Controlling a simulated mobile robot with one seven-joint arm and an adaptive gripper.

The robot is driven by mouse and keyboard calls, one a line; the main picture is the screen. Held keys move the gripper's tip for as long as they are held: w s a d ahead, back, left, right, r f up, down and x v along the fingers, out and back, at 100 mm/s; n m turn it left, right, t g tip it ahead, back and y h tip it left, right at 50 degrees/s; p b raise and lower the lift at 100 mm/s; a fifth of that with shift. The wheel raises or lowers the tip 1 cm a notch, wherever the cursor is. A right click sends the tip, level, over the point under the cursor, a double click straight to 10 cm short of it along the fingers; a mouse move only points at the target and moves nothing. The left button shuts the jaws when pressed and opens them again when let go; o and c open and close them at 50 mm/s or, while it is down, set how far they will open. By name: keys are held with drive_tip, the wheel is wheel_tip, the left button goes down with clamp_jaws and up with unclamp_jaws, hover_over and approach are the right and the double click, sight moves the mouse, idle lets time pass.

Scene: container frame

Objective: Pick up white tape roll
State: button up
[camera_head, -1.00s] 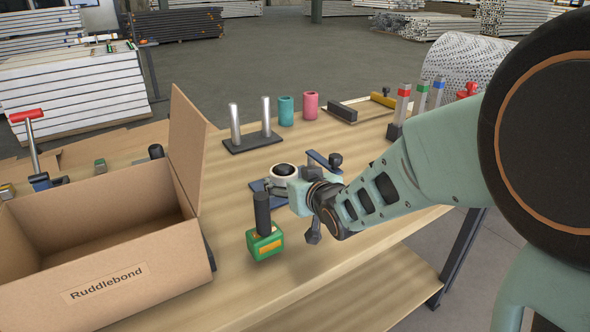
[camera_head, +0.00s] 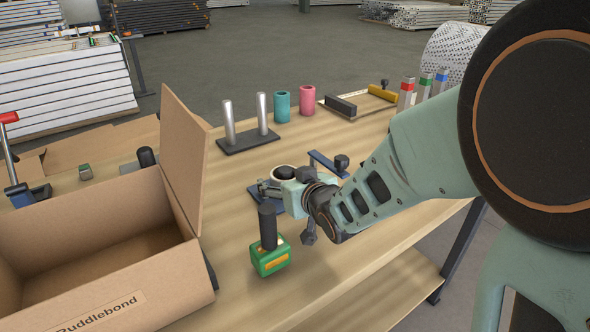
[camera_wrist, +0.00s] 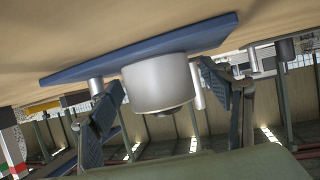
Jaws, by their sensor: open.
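The white tape roll (camera_head: 284,172) has a dark core and stands on a blue plate (camera_head: 258,196) on the wooden table. In the wrist view, the white roll (camera_wrist: 158,85) appears between the two fingers, below the blue plate (camera_wrist: 140,50) in that picture. My gripper (camera_head: 268,187) is open at the roll, with a finger on each side in the wrist view (camera_wrist: 158,100). A gap shows on the right; I cannot tell whether either finger touches. Part of the roll is hidden behind my gripper in the head view.
A green tool with a black handle (camera_head: 269,252) stands just in front of my gripper. An open cardboard box (camera_head: 95,250) is at the left. Behind are two metal posts (camera_head: 228,122), a teal cylinder (camera_head: 281,107) and a pink cylinder (camera_head: 307,100). Bare table lies to the right front.

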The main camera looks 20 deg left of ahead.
drive_tip(key=c, duration=1.2)
drive_tip(key=shift+c, duration=0.2)
drive_tip(key=shift+r, duration=0.1)
